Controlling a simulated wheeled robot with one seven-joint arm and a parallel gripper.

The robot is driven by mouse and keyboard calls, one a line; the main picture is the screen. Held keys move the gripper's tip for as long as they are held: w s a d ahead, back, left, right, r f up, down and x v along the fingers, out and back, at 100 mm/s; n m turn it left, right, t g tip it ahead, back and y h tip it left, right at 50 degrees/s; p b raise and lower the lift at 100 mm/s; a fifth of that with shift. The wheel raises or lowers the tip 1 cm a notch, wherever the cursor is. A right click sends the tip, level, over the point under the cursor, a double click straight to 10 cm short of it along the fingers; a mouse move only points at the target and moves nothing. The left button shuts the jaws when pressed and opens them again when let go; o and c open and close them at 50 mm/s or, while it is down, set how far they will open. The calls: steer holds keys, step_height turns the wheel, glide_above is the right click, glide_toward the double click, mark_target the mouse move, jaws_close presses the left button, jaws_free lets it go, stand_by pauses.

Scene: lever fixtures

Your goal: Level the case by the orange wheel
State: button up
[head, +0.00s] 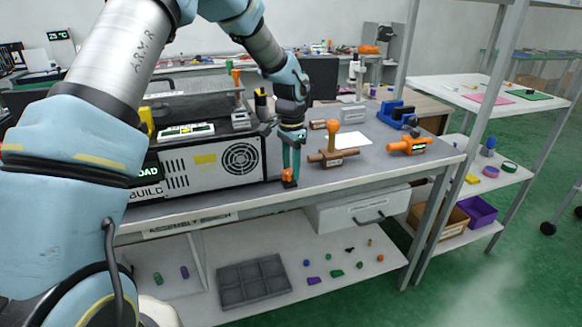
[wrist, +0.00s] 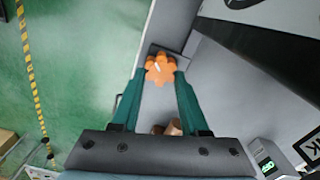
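The case (head: 205,163) is a grey and black box with vents and a round fan grille, on the workbench. A vial-like gauge with a green strip (head: 172,130) lies on its top; its reading is too small to tell. The lobed orange wheel (head: 288,175) is at the case's front right corner, near the bench edge. My gripper (head: 290,165) points down at the wheel, and its teal fingers stand apart. In the wrist view, the wheel (wrist: 159,69) lies between the fingertips (wrist: 160,76), one close on each side. I cannot tell whether they touch it.
Right of my gripper on the bench are a brown fixture with an orange-topped lever (head: 333,150), an orange valve-like fixture (head: 407,145) and a blue holder (head: 396,113). A white sheet (head: 350,138) lies behind. A shelf post (head: 450,175) stands at the right.

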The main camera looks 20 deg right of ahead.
mark_target(291, 171)
steer(key=o, duration=0.4)
step_height(291, 171, up, 11)
steer(key=b, duration=0.2)
steer(key=shift+b, duration=0.3)
steer(key=shift+f, duration=0.1)
stand_by(0.3)
